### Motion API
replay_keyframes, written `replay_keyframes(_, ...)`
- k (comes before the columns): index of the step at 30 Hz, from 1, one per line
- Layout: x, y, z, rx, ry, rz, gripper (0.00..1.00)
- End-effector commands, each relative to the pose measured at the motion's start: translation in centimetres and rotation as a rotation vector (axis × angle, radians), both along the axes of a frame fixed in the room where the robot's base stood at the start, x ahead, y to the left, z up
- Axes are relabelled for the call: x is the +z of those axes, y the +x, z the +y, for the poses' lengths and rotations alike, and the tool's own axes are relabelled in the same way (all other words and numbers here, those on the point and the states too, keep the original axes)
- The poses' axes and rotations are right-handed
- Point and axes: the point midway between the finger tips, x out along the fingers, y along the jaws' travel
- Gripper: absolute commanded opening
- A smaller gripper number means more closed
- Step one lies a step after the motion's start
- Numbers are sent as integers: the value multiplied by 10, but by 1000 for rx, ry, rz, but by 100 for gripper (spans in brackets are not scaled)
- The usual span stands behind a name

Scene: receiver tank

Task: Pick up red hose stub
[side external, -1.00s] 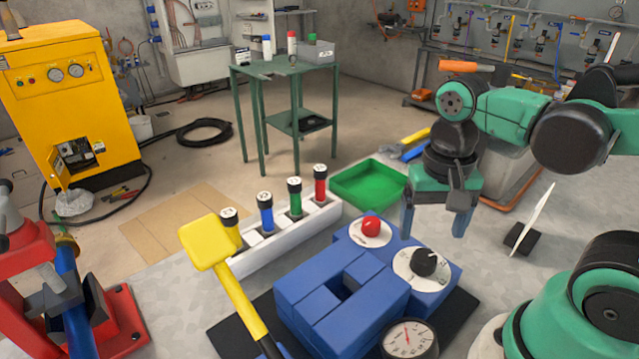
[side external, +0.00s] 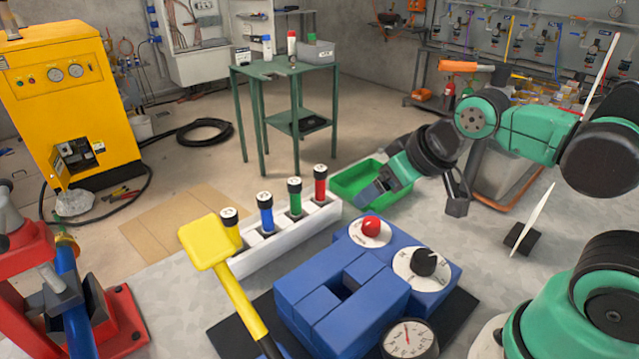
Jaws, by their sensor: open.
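The red hose stub (side external: 320,188) has a black cap and stands upright in the far right slot of the white rack (side external: 290,244). My gripper (side external: 366,201) is tilted, with its fingers pointing left and down toward the rack. It is open and empty, a little to the right of the red stub and apart from it. In this view it overlaps the front of the green tray (side external: 345,187). The gap between the fingers is hard to see from this side.
Green (side external: 296,199), blue (side external: 266,215) and yellow (side external: 231,235) stubs stand in the same rack. A yellow-handled tool (side external: 232,290) leans in front. A blue block assembly (side external: 340,300) with a red button (side external: 371,226) and black knob (side external: 424,262) sits nearer the camera.

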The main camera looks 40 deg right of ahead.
Motion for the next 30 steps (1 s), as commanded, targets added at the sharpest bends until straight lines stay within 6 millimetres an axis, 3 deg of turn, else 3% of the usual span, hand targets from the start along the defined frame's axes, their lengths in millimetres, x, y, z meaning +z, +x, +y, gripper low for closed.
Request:
replay_keyframes(12, 0, 0, 0, -1, 1, 1, 80)
replay_keyframes(14, 0, 0, 0, -1, 1, 1, 69)
replay_keyframes(23, 0, 0, 0, -3, 2, 4, 69)
replay_keyframes(30, 18, 25, -2, -122, 74, 112, 69)
